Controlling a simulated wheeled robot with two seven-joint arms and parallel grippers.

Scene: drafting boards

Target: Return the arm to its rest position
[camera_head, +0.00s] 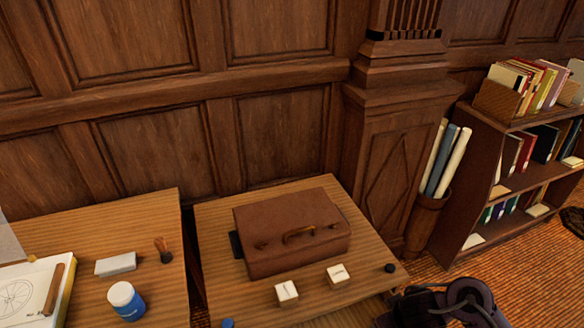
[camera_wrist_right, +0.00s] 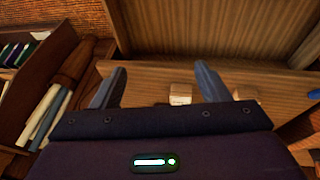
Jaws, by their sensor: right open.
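My right arm (camera_head: 445,305) shows as a dark shape at the bottom right of the head view, beside the right table's near corner. Its fingertips cannot be made out there. In the right wrist view my right gripper (camera_wrist_right: 160,85) has its two grey fingers wide apart, with nothing held between them. A pale block (camera_wrist_right: 180,95) shows beyond the fingers, apart from them. My left arm and gripper are not in view.
A brown case (camera_head: 290,235) lies on the right table (camera_head: 215,215), with two pale blocks (camera_head: 287,293) (camera_head: 338,275) in front. The left table (camera_head: 90,225) holds a blue jar (camera_head: 126,300). A bookshelf (camera_head: 465,205) and rolled tubes (camera_head: 440,160) stand right.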

